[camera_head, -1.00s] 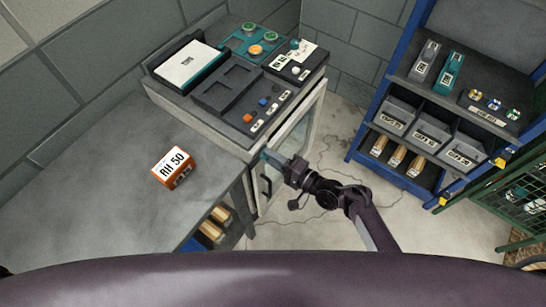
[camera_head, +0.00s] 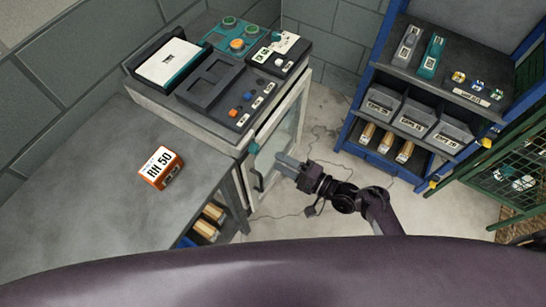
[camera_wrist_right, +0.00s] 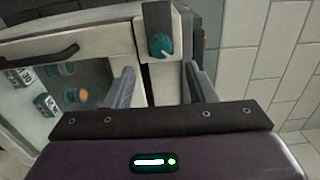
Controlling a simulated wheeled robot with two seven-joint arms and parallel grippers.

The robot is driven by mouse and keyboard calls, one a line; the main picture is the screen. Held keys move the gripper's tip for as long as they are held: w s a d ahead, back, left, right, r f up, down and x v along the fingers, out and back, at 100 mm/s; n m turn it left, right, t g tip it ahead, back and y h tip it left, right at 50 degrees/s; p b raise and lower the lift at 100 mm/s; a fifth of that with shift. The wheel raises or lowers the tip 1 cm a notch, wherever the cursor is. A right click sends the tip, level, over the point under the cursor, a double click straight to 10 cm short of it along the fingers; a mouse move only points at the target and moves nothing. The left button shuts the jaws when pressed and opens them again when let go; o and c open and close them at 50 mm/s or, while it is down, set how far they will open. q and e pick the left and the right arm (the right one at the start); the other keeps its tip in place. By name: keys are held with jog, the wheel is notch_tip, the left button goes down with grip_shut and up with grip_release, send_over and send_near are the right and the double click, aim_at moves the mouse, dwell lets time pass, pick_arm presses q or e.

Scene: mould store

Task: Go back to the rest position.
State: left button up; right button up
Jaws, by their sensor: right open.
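My right gripper (camera_head: 280,160) is open and empty in front of the white cabinet (camera_head: 302,107) with the glass door. A teal knob (camera_head: 254,148) on the cabinet front lies just beyond the fingertips, with a gap between them. In the right wrist view the two grey fingers (camera_wrist_right: 160,88) stand apart, and the teal knob (camera_wrist_right: 160,45) shows beyond the space between them. A dark door handle (camera_wrist_right: 42,58) is at the left there. My left gripper is not in view.
An orange RH 50 box (camera_head: 161,168) sits on the grey bench (camera_head: 95,190). Devices, including a dark tray (camera_head: 210,84), stand on the cabinet. A blue shelf rack (camera_head: 362,100) with grey bins and a green mesh door (camera_head: 510,172) is at the right. Open floor lies between.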

jog(key=shift+s+d, duration=0.15)
dwell(0.4)
jog(key=s+d+f+n+g+h, duration=0.2)
jog(key=s+f+h, duration=0.25)
jog(key=f, duration=0.65)
jog(key=s+d+f+n+g+h, duration=0.1)
jog(key=s+d+f+n+h, duration=0.3)
jog(key=f, duration=0.7)
jog(key=s+d+f+n+g+h, duration=0.1)
jog(key=s+d+f+g+h, duration=0.1)
jog(key=s, duration=0.6)
jog(key=s+d+f+n+g+h, duration=0.1)
jog(key=s+d+f+g+h, duration=0.1)
jog(key=s+d+f, duration=0.3)
jog(key=s+d+f+n+g+h, duration=0.1)
jog(key=s+d+f+g+h, duration=0.1)
jog(key=s+f, duration=0.4)
jog(key=s+d, duration=0.1)
jog(key=s, duration=0.4)
jog(key=shift+s+d+f+n+g+b, duration=0.2)
jog(key=shift+s+n+g+b, duration=0.1)
jog(key=shift+s+n+b, duration=0.1)
jog(key=shift+w, duration=0.1)
